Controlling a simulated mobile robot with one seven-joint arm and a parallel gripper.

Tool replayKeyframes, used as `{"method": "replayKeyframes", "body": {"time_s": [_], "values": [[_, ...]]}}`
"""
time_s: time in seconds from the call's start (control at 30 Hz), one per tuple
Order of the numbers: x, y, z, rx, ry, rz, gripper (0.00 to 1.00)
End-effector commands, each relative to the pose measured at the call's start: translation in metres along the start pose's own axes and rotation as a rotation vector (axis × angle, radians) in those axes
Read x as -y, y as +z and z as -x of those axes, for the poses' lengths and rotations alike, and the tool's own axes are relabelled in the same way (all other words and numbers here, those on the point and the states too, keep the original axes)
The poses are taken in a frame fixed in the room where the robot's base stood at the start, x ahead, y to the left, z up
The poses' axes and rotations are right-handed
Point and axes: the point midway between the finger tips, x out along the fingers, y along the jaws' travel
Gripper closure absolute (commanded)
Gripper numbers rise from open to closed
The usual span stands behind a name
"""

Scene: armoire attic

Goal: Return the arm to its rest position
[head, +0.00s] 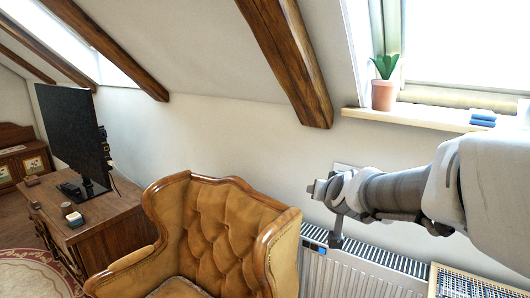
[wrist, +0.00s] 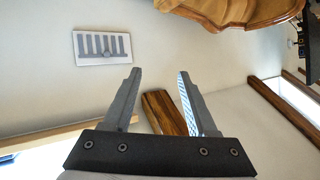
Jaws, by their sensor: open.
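My arm (head: 400,190) reaches in from the right in the head view, in front of the wall and above the radiator. Its end shows small there, and the jaws are hard to make out. In the wrist view my gripper (wrist: 156,74) is open, with its two fingers well apart and nothing between them. Beyond the fingers are the pale wall and a wooden beam (wrist: 165,112). A white plate with grey bars (wrist: 102,48) is on the wall in the wrist view, apart from the fingers.
A leather armchair (head: 226,232) stands left of my arm, by the radiator (head: 362,278). A windowsill (head: 418,117) above my arm holds a potted plant (head: 383,95) and blue items (head: 483,117). A desk (head: 105,225) with a monitor (head: 72,135) is at left.

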Motion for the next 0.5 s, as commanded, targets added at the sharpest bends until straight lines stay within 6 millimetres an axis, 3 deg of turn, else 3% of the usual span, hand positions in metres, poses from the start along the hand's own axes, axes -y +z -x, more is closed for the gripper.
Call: {"method": "replayKeyframes", "body": {"time_s": [0.03,0.27,0.5], "values": [[0.005,-0.002,0.024,0.036,-0.022,0.011,0.42],[0.01,0.035,0.116,0.25,-0.071,0.088,0.42],[-0.01,0.084,0.205,0.46,-0.016,0.175,0.42]]}}
